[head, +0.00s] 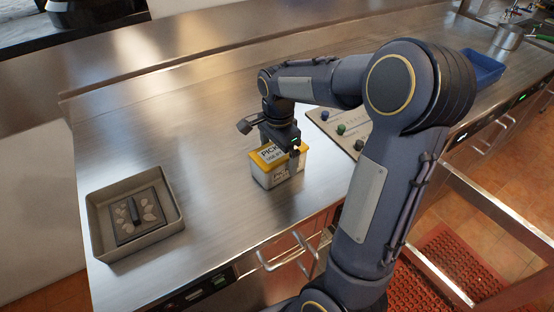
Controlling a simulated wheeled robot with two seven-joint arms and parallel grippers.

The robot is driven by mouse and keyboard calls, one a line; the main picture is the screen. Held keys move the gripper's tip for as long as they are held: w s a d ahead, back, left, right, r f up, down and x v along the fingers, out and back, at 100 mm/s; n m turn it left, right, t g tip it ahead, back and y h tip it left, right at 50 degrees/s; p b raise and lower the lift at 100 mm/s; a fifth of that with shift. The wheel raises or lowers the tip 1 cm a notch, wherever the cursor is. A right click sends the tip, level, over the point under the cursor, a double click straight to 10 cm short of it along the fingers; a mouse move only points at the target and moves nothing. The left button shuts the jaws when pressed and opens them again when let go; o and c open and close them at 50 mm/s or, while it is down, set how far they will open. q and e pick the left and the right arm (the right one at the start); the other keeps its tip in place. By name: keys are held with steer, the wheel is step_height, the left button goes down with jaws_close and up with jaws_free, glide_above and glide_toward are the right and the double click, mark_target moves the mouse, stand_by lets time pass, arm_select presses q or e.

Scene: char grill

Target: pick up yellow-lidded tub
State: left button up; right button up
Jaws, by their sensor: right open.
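The yellow-lidded tub (269,173) stands upright on the steel counter near its front edge. It has pale sides and a label on the lid and front. My right gripper (284,149) is directly over the tub, at its lid, with one finger in front of the lid's right part. The jaws are open. The arm hides part of the gripper, and I cannot tell whether the fingers touch the tub. My left gripper is not in view.
A grey tray (175,222) with a dark square plate in it stands at the counter's left end. A panel (325,121) with coloured knobs lies right of the tub, partly behind my arm. A blue bin (484,68) is at the far right. The counter between tray and tub is clear.

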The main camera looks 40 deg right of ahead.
steer(key=shift+d+f, duration=0.1)
steer(key=shift+f, duration=1.4)
steer(key=shift+c, duration=0.5)
steer(key=c, duration=1.4)
steer(key=shift+r, duration=0.1)
steer(key=shift+w+r, duration=0.1)
steer(key=shift+r, duration=0.3)
step_height(320, 180, up, 2)
steer(key=shift+r, duration=0.15)
steer(key=s+d+r+b, duration=0.1)
steer(key=s+d+r, duration=0.1)
steer(key=s+r, duration=0.7)
steer(key=s, duration=0.5)
steer(key=shift+d+r, duration=0.25)
steer(key=shift+r, duration=0.15)
